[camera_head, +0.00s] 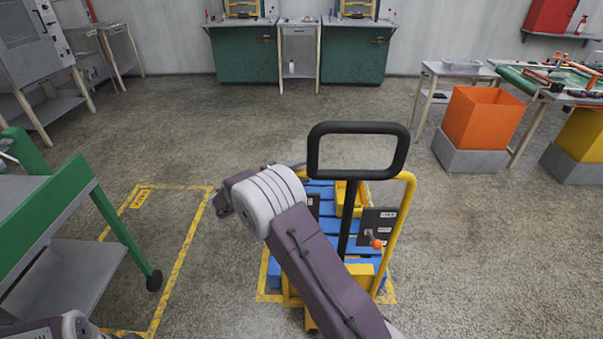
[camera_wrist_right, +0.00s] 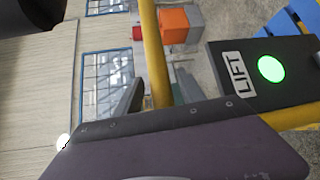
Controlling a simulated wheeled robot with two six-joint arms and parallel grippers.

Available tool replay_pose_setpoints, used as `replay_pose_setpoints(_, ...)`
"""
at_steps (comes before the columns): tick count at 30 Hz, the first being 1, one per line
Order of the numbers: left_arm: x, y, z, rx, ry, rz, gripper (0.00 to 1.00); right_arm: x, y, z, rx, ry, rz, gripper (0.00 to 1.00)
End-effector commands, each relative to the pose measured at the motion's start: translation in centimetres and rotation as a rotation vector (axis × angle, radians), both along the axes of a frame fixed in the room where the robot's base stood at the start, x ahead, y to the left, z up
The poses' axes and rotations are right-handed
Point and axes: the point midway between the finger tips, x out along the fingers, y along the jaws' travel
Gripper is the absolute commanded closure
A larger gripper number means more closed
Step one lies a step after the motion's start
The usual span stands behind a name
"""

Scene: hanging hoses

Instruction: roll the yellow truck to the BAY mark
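The yellow truck (camera_head: 409,195) stands in the middle of the head view, with a black loop handle (camera_head: 358,127), a blue slatted deck (camera_head: 320,190) and a dark panel with an orange knob (camera_head: 376,243). The BAY mark is probably the yellow floor outline (camera_head: 180,262) to its left; its small label (camera_head: 140,199) is too small to read. In the right wrist view, my right gripper (camera_wrist_right: 157,95) is open around a yellow tube (camera_wrist_right: 153,50), with gaps beside it. A LIFT panel with a green lamp (camera_wrist_right: 271,68) is beside it. My left gripper is out of view.
A green-framed grey table (camera_head: 75,270) stands at the left, overlapping the outlined area. Another yellow floor line (camera_head: 265,290) lies under the truck. An orange bin (camera_head: 483,118) and workbenches are at the right and back. Floor beyond the truck is clear.

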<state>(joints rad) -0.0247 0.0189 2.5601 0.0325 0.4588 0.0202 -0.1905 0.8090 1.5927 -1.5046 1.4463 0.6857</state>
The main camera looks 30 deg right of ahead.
Motion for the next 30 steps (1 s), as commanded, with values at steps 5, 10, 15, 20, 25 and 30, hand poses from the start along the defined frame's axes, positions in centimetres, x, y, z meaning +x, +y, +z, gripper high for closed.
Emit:
replay_pose_setpoints(5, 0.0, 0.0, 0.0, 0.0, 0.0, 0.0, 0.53, 0.0, 0.2, -0.1, 0.001, 0.001, 0.001, 0.53)
replay_pose_setpoints(10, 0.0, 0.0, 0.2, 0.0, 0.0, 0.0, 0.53, -0.6, 3.0, 0.4, 0.002, 0.0, 0.004, 0.53)
replay_pose_setpoints(15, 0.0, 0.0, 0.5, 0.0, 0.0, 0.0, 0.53, -1.4, 6.6, 0.9, 0.0, 0.0, 0.003, 0.53)
replay_pose_setpoints(20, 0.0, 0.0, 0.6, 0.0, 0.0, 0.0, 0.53, -1.9, 8.5, 1.2, 0.0, 0.0, 0.002, 0.53)
replay_pose_setpoints(25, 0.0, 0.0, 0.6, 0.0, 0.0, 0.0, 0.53, -2.0, 8.8, 1.2, 0.0, 0.0, 0.0, 0.53)
replay_pose_setpoints(30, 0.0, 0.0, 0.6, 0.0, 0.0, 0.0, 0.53, -2.0, 8.8, 1.2, 0.0, 0.0, 0.0, 0.53)
